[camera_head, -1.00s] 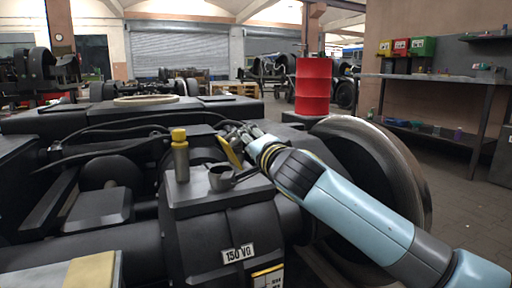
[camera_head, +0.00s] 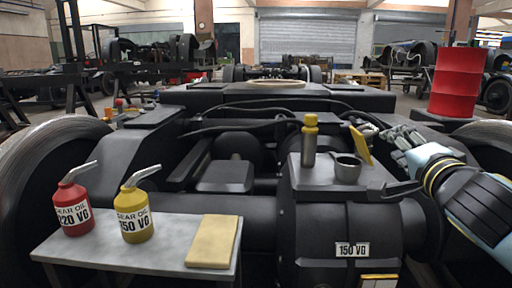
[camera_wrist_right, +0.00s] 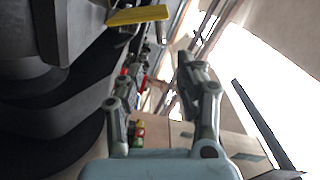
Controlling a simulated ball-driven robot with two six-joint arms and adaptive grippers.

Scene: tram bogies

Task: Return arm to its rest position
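My right gripper (camera_head: 398,137) is at the right of the head view, beside the black gearbox housing (camera_head: 345,225). In the right wrist view the fingers of this gripper (camera_wrist_right: 155,85) stand apart with nothing between them. A small yellow flap (camera_head: 361,145) stands tilted on the housing, just left of the gripper and apart from it; it also shows in the wrist view (camera_wrist_right: 137,15). A grey round cup or filler neck (camera_head: 347,170) and a yellow-capped metal cylinder (camera_head: 309,143) sit on the housing top. My left gripper is not in view.
A side table (camera_head: 140,240) at the lower left holds a red oil can (camera_head: 73,208), a yellow oil can (camera_head: 136,214) and a folded tan cloth (camera_head: 213,241). A red drum (camera_head: 457,83) stands at the back right. Wheels flank the bogie on both sides.

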